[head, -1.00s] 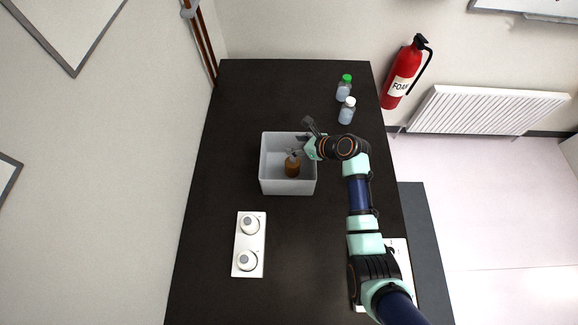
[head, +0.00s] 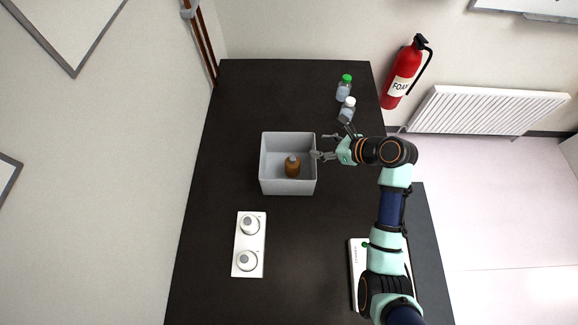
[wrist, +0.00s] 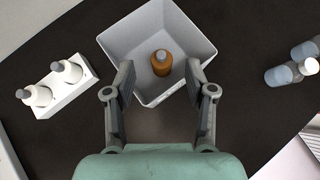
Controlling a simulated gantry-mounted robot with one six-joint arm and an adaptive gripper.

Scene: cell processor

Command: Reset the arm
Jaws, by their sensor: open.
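My gripper (head: 332,143) is open and empty, just right of the white box in the head view. In the wrist view its two fingers (wrist: 160,92) stand apart at the near side of the box, with nothing between the fingertips. The arm reaches up from the lower right of the head view.
A white open box (head: 288,189) holds an amber bottle (head: 292,168), upright. A green-capped bottle (head: 344,89) and a white-capped bottle (head: 347,108) stand behind the gripper. A white holder (head: 249,244) with two bottles is front left. A white device (head: 356,285) lies near the arm.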

